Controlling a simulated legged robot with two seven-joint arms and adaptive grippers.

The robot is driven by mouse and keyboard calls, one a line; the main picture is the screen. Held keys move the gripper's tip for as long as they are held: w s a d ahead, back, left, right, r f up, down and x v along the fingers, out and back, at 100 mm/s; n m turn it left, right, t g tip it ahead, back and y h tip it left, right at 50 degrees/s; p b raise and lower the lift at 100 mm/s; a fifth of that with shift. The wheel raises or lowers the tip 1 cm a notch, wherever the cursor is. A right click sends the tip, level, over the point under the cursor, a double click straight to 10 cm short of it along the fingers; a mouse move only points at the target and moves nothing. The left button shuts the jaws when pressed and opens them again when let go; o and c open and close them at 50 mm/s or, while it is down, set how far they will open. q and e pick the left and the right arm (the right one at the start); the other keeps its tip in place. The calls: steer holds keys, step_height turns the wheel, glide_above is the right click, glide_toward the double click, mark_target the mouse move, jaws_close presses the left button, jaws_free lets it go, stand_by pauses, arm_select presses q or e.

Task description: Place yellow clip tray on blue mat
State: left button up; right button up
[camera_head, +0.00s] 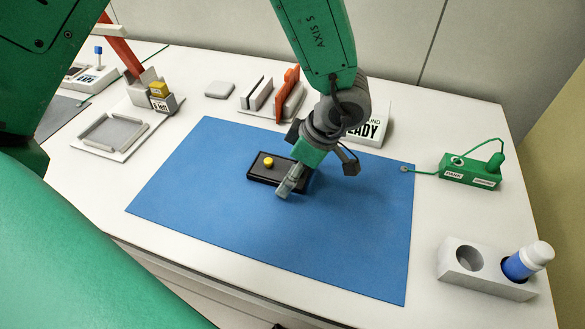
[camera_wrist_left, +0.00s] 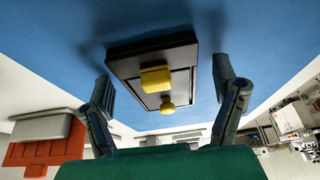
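The clip tray (camera_head: 257,176), a black rectangular tray with a yellow knob (camera_head: 268,161), appears to lie flat on the blue mat (camera_head: 200,200), near its middle. My left gripper (camera_head: 287,187) reaches down from above at the tray's right end and hides part of it. In the left wrist view the tray (camera_wrist_left: 150,53) lies between the two spread fingers of my gripper (camera_wrist_left: 165,80), with a yellow block and a yellow knob on it. A gap shows at the right finger; whether the left finger touches cannot be told. My right gripper is not in view.
A grey-white frame tray (camera_head: 113,134) stands left of the mat. A rack with an orange part (camera_head: 287,90) and a partly hidden READY sign (camera_head: 372,125) stand behind. A green box (camera_head: 468,172) and a holder with a blue-white bottle (camera_head: 480,284) stand right. The mat's front is clear.

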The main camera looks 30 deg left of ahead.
arm_select(q)
steer(key=shift+d+r, duration=0.3)
steer(key=shift+d, duration=0.15)
steer(key=p+v, duration=0.2)
steer(key=v, duration=0.9)
steer(key=shift+d+r+p, duration=0.2)
steer(key=shift+r+p, duration=0.05)
steer(key=shift+p, duration=0.1)
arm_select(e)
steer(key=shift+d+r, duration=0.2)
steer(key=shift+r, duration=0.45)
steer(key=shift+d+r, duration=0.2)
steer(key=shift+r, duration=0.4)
arm_select(q)
steer(key=shift+w+a, duration=0.15)
steer(key=shift+a, duration=0.15)
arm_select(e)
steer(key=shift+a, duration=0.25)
